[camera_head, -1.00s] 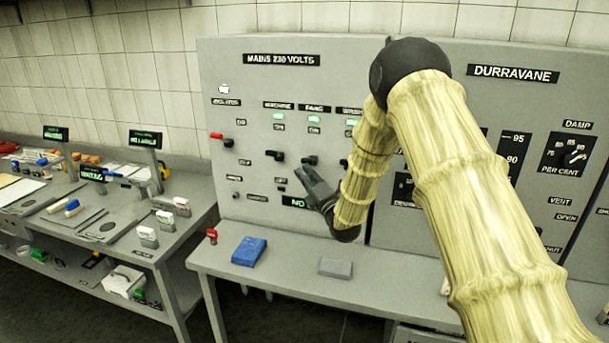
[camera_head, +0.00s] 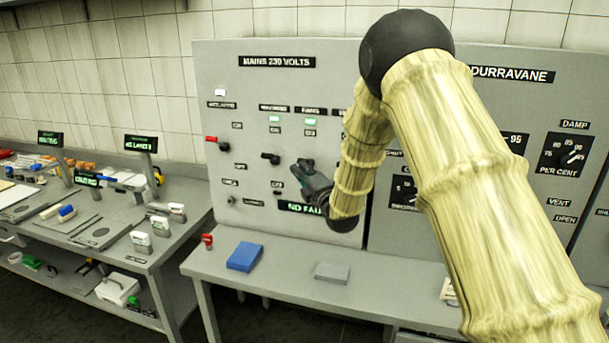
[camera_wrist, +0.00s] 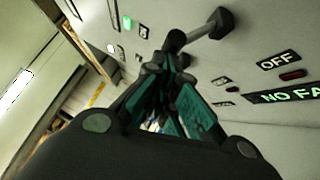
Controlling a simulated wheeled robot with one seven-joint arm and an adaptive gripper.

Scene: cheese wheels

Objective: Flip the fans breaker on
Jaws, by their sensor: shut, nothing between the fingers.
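The grey panel headed MAINS 230 VOLTS (camera_head: 230,75) stands at the back in the head view. The FANS label (camera_head: 310,110) has a lit green lamp (camera_head: 310,121) below it. The fans breaker's handle is hidden behind my gripper (camera_head: 299,166) in this view. My gripper is shut and empty in front of the panel, below the FANS label. The wrist view shows a dark breaker lever (camera_wrist: 205,30) just beyond the fingertips (camera_wrist: 168,62), probably the fans one. I cannot tell whether they touch it.
The machine breaker handle (camera_head: 270,157) is left of my gripper, and the red isolator handle (camera_head: 212,139) further left. The NO FAULT display (camera_head: 298,207) is below. A blue block (camera_head: 246,256) and a grey block (camera_head: 331,272) lie on the bench.

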